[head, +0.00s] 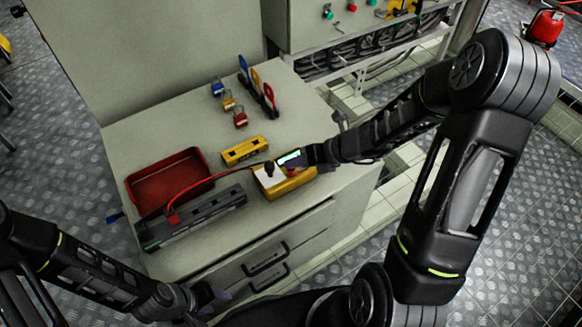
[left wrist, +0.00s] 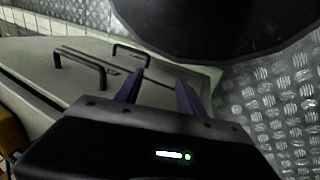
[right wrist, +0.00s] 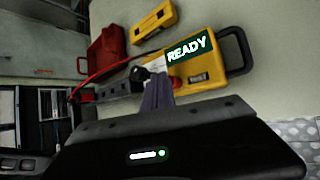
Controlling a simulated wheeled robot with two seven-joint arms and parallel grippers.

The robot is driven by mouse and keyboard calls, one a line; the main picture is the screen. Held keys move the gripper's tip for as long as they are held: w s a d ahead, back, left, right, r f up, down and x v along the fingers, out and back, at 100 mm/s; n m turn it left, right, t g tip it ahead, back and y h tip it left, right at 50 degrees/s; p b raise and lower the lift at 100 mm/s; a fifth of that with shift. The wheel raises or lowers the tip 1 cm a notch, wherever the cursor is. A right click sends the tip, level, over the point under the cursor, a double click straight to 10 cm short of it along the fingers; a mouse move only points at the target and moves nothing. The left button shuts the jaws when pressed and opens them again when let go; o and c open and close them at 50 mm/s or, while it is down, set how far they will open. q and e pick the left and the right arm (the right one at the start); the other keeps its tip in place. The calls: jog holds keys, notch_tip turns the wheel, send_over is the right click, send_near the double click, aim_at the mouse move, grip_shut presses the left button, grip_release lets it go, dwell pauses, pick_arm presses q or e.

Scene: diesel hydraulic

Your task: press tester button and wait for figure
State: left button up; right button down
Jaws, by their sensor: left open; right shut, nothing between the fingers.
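The yellow tester (head: 285,184) sits near the front right of the bench top. Its screen (right wrist: 190,46) reads READY in the right wrist view. A black knob or plug (right wrist: 139,74) is on its pale face, and a red cable runs from it to a long grey unit (head: 192,218). My right gripper (right wrist: 157,92) is shut and empty, its fingertips over the tester's face; whether they touch it I cannot tell. In the head view the right arm hides part of the tester's right end. My left gripper (left wrist: 158,85) is open and empty, low in front of the drawers.
A red tray (head: 168,180) is at the bench's left, and a yellow block with dark markings (head: 245,151) lies behind the tester. Several coloured padlocks (head: 228,103) and tags (head: 256,82) stand at the back. Drawer handles (head: 266,259) jut from the front.

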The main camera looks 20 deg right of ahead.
jog(key=shift+f, duration=0.25)
jog(key=shift+r, duration=0.15)
jog(key=shift+r+p, duration=0.8)
jog(key=shift+p, duration=0.05)
notch_tip(320, 180, up, 5)
jog(key=p, duration=0.5)
dwell(1.0)
